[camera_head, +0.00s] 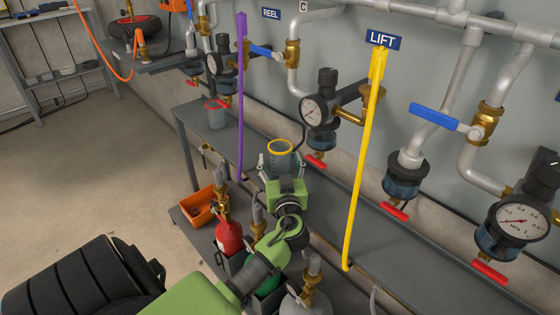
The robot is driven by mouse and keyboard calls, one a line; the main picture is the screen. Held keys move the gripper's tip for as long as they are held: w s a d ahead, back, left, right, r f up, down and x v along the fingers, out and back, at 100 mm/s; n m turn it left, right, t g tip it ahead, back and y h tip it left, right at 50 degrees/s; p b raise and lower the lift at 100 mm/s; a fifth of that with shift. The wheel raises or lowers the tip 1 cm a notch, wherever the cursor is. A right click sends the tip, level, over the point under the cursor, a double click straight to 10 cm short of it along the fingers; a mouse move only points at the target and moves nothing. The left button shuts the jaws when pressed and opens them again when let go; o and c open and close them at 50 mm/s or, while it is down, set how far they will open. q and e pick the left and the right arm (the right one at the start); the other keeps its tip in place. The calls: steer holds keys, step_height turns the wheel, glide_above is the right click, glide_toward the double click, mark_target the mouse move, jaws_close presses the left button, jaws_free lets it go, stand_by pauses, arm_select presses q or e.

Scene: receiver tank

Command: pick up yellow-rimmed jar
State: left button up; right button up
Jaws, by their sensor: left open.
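The yellow-rimmed jar (282,159) is a clear grey cup with a yellow ring at its top, standing upright on the grey bench shelf (400,252) near the wall. My left gripper (281,165) reaches in from the lower left, its green body just in front of the jar. Its fingers are open, one at each side of the jar. The jar's lower part is hidden behind the gripper, and I cannot tell whether the fingers touch it. My right gripper is not in view.
A similar jar with a red rim (216,117) stands farther left on the shelf. A purple hose (241,95) and a yellow hose (363,165) hang on either side. Gauges and valves line the wall. A red cylinder (229,238) and orange bin (199,208) sit below.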

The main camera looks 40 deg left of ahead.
arm_select(q)
steer(key=shift+w+a, duration=0.25)
steer(key=shift+a, duration=0.1)
steer(key=c, duration=1.2)
steer(key=shift+r, duration=0.2)
